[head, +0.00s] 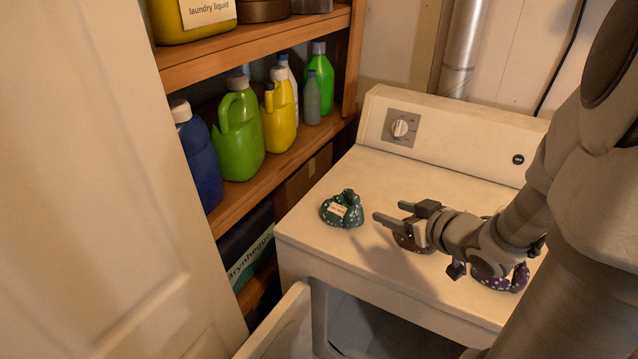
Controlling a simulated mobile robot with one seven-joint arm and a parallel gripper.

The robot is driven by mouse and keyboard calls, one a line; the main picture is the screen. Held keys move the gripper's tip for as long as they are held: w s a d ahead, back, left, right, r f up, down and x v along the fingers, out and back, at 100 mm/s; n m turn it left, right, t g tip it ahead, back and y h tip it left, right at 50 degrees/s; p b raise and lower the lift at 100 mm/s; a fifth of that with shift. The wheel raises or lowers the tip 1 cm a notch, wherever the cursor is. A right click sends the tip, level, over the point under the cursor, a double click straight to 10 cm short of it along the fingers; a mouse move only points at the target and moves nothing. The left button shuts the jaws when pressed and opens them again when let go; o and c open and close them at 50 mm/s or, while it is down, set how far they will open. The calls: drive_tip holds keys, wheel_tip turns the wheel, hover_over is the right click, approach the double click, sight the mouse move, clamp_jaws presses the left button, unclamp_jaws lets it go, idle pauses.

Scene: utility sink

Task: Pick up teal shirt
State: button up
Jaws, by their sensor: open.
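The teal shirt (342,209) is a small crumpled bundle with light specks and a pale patch. It lies on the left part of the white dryer's top (376,174). My gripper (388,211) is open and empty, to the right of the shirt. Its fingers point left toward the shirt, with a small gap in the picture; I cannot tell its height above the top.
A brown bundle (409,243) lies partly hidden under my gripper. A purple speckled bundle (506,279) lies further right, partly behind my arm. The dryer's front door (283,325) hangs open. Wooden shelves with several bottles (238,130) stand at the left.

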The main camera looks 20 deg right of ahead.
approach(356, 196)
drive_tip(key=w, duration=0.1)
drive_tip(key=w+f, duration=0.2)
drive_tip(key=shift+w+a+f+m+t+p, duration=0.1)
drive_tip(key=shift+a+m+t+p, duration=0.2)
drive_tip(key=shift+a+t+p, duration=0.1)
drive_tip(key=b+x, duration=0.1)
drive_tip(key=x, duration=0.5)
drive_tip(key=shift+w, duration=0.25)
clamp_jaws()
